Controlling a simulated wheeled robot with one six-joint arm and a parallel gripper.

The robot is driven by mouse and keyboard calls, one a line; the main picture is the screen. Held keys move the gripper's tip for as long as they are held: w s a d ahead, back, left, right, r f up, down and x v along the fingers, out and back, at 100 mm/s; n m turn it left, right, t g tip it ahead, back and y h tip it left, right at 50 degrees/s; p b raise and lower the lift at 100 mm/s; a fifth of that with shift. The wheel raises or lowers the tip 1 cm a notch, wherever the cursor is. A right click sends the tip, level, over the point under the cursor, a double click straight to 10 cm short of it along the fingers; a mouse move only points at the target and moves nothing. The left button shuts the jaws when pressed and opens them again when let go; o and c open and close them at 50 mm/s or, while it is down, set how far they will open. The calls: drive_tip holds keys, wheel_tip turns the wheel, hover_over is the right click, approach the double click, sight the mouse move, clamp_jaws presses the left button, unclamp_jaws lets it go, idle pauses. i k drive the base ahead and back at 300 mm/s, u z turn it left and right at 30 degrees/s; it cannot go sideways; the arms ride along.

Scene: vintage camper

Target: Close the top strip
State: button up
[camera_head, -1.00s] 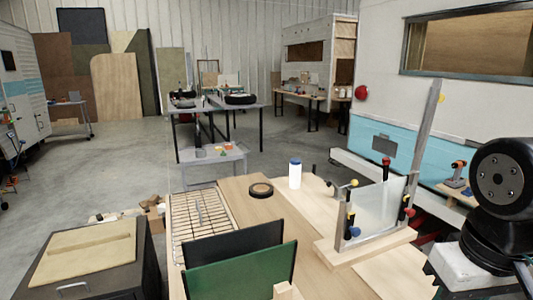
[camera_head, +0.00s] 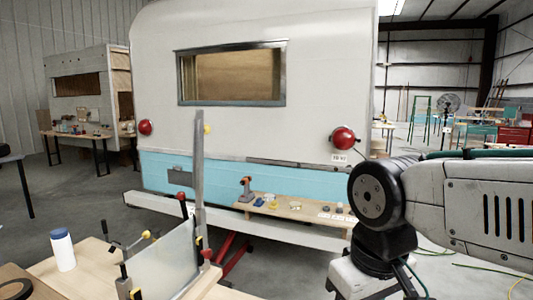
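A long grey strip (camera_head: 199,165), which I take to be the top strip, stands nearly upright, swung up from a frame on the wooden workbench. Its lower end meets the right side of a pale, see-through pane (camera_head: 165,262). The pane stands on edge, and its upper edge is uncovered. My gripper is out of view. Only links of my arm show at the right, apart from the strip.
A white bottle with a blue cap (camera_head: 63,252) stands on the bench (camera_head: 90,262), left of the pane. Behind is a white and blue camper (camera_head: 155,75) with red lamps. A low wooden shelf (camera_head: 300,210) there holds a drill (camera_head: 246,188) and small items.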

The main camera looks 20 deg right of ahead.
sight(199, 129)
drive_tip(key=z, duration=0.95)
drive_tip(key=i, duration=0.2)
drive_tip(key=z, duration=1.1)
drive_tip(key=i, duration=4.25)
drive_tip(key=u, duration=4.65)
drive_tip(key=i, duration=1.65)
drive_tip(key=z, duration=0.05)
